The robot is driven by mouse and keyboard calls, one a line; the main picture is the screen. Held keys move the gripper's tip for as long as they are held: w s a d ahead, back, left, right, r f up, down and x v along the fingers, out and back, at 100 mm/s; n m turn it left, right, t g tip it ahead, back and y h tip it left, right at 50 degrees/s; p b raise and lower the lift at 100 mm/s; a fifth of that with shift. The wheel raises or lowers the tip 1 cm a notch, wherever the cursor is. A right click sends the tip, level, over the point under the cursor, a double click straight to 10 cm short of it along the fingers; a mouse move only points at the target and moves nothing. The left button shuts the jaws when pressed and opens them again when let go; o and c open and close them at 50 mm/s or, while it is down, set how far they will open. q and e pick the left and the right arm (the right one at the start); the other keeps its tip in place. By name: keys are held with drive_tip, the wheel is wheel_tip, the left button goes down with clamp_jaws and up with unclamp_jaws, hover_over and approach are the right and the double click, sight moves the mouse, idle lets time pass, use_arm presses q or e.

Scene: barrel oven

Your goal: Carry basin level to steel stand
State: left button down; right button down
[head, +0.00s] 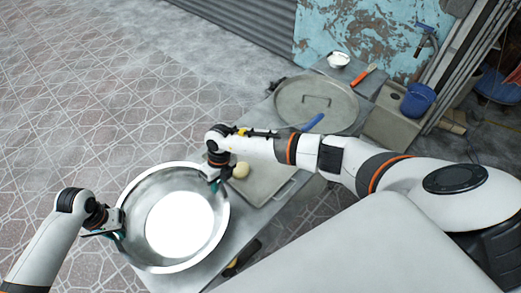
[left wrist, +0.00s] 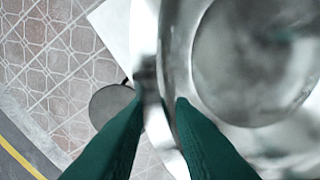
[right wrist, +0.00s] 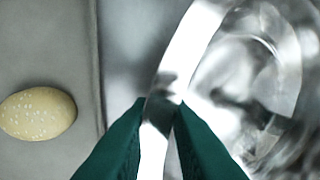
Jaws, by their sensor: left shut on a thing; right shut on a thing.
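The basin (head: 133,212) is a wide round steel bowl in the head view, with a bright white round area inside. It also shows in the left wrist view (left wrist: 178,50) and the right wrist view (right wrist: 192,40). My left gripper (head: 117,230) is shut on its left rim. My right gripper (head: 216,182) is shut on its upper right rim. The basin looks roughly level over the steel bench (head: 200,266); I cannot tell whether it touches it. I cannot make out for certain which thing is the steel stand. A round grey disc (left wrist: 110,103) shows below in the left wrist view.
A tray (head: 268,188) with a sesame bun (head: 241,170) lies right beside the basin. A round lid (head: 290,104), a blue-handled tool (head: 313,122), a sink (head: 385,127) and a blue bucket (head: 417,100) stand further back. Tiled floor at left is clear.

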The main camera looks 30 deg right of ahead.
use_arm(q)
drive_tip(key=shift+s+d+f+b, duration=0.15)
drive_tip(key=shift+d+f+b, duration=0.3)
drive_tip(key=shift+f, duration=0.05)
use_arm(e)
drive_tip(key=shift+a+f, duration=0.35)
drive_tip(key=shift+a, duration=0.1)
use_arm(q)
drive_tip(key=c, duration=1.4)
unclamp_jaws()
drive_tip(key=shift+r, duration=0.1)
use_arm(e)
drive_tip(key=c, duration=1.5)
unclamp_jaws()
drive_tip(key=shift+d+r, duration=0.1)
drive_tip(key=shift+r, duration=0.05)
use_arm(q)
drive_tip(key=shift+o, duration=0.8)
drive_tip(key=shift+a, duration=0.1)
use_arm(e)
drive_tip(key=shift+o, duration=0.7)
drive_tip(key=shift+s, duration=0.1)
use_arm(q)
drive_tip(key=shift+a, duration=0.1)
use_arm(e)
drive_tip(key=shift+d, duration=0.2)
use_arm(q)
drive_tip(key=shift+r, duration=0.1)
